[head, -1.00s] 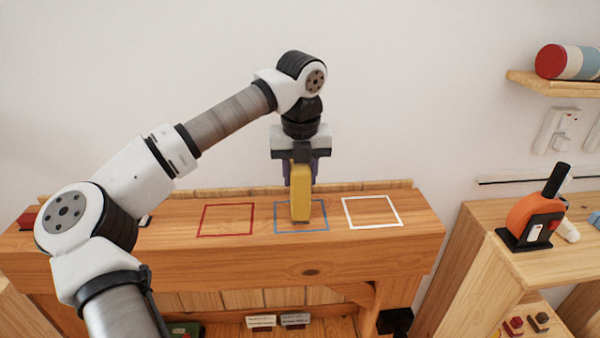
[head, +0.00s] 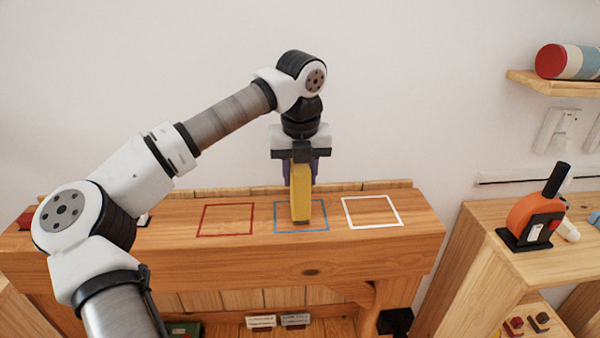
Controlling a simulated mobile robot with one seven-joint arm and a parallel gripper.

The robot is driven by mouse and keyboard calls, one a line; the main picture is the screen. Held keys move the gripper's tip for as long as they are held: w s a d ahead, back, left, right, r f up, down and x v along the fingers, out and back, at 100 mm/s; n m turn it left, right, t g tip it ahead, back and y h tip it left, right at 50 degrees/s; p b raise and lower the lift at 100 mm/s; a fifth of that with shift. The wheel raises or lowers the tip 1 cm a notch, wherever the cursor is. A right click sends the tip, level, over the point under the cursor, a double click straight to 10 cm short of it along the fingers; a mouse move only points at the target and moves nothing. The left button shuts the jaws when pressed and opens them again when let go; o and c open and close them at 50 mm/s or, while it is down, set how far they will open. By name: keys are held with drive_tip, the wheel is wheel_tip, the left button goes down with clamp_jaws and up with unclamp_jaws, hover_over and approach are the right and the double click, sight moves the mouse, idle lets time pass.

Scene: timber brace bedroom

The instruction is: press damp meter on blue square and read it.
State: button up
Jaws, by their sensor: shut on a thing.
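My gripper (head: 301,172) points straight down over the wooden beam top (head: 170,230) and is shut on the yellow damp meter (head: 300,197). The meter is upright, with its dark lower end at the wood inside the blue square outline (head: 285,231). From this view I cannot tell whether it presses on the wood or only just reaches it. No reading shows on the side of the meter facing me. The red square outline (head: 201,222) is to the left and the white square outline (head: 371,226) to the right.
An orange and black tool (head: 534,217) stands on the right wooden shelf unit (head: 480,232). A striped cylinder (head: 566,62) lies on the wall shelf (head: 550,86). A small red object (head: 27,217) is at the beam's left end. The red and white squares are bare.

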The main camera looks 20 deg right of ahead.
drive_tip(key=shift+r+p, duration=2.3)
drive_tip(key=shift+r, duration=1.2)
